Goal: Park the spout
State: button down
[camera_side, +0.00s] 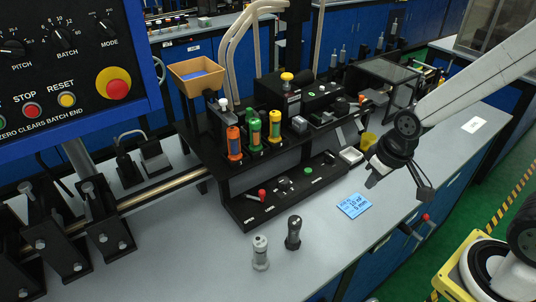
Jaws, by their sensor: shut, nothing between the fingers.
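My gripper (373,181) hangs over the right part of the grey bench, pointing down. Its fingers are small and dark here, and they look shut with nothing in them. It is right of the black station (265,150) and above and right of the blue note card (354,205). I cannot tell for certain which part is the spout. A dark slanted piece (341,137) sticks out at the station's right end, above a small white tray (351,155). My gripper is apart from both, to their right.
A grey-white cylinder (260,252) and a black one (293,233) stand upright on the front bench. Orange, green and yellow tubes (254,131) stand in the station. A yellow cup (369,141) is close behind my gripper. A control panel (75,60) fills the upper left.

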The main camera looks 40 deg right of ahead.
dwell(0.4)
jog(key=c, duration=0.7)
grip_release()
jog(key=shift+w, duration=0.15)
jog(key=shift+o, duration=1.1)
jog(key=shift+w, duration=0.35)
jog(key=n+t+y, duration=0.5)
jog(key=t+y, duration=0.2)
jog(key=t, duration=0.7)
send_near(223, 100)
jog(key=w, duration=0.2)
jog(key=shift+a+f, duration=0.3)
jog(key=shift+a, duration=0.15)
jog(key=shift+w, duration=0.2)
jog(key=shift+m, duration=0.3)
jog(key=shift+x, duration=3.75)
